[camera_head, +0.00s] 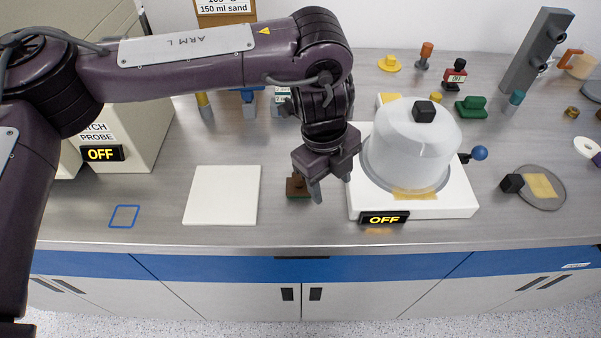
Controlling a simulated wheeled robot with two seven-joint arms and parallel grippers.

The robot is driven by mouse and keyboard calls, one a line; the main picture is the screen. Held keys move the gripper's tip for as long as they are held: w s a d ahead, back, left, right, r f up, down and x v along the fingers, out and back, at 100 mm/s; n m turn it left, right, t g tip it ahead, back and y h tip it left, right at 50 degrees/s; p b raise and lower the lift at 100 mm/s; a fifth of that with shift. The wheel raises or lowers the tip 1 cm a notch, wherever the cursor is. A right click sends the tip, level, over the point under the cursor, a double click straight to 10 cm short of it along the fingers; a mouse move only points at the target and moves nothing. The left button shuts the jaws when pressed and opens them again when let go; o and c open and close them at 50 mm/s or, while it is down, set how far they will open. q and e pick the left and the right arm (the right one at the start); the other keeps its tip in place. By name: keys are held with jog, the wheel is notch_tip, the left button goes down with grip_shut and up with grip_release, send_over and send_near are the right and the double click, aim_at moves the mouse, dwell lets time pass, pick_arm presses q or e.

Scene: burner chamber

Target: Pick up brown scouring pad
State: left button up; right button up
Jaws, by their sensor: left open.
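The brown scouring pad (294,187) appears to be the small brown block with a dark green underside on the metal bench, between a white square plate and a burner unit. My left gripper (331,188) points down just to the right of it, with its two fingers apart and nothing between them. The gripper's near finger hides part of the pad's right side. I cannot tell the exact height of the fingertips above the bench. My right gripper is not in view.
A white base (455,204) with a translucent dome (410,150) and an "OFF" display stands close right of my left gripper. A white square plate (222,195) lies to the left. Several small objects stand behind. The bench's front edge (300,246) is near the pad.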

aim_at(300, 179)
pick_arm(q)
jog(key=shift+n+y, duration=0.8)
jog(key=shift+y, duration=0.1)
jog(key=w+a+r, duration=0.2)
jog(key=a, duration=0.1)
jog(key=w+a+r, duration=0.1)
jog(key=a, duration=0.1)
jog(key=shift+w+a+r, duration=0.1)
jog(key=shift+w+a, duration=0.1)
jog(key=shift+w, duration=0.1)
jog(key=shift+f, duration=0.35)
jog(key=f, duration=0.2)
jog(key=f+p, duration=0.1)
jog(key=f, duration=0.1)
jog(key=w+f, duration=0.1)
jog(key=f, duration=0.1)
jog(key=shift+a+p, duration=0.2)
jog(key=shift+p, duration=0.2)
jog(key=shift+f, duration=0.35)
jog(key=c, duration=1.1)
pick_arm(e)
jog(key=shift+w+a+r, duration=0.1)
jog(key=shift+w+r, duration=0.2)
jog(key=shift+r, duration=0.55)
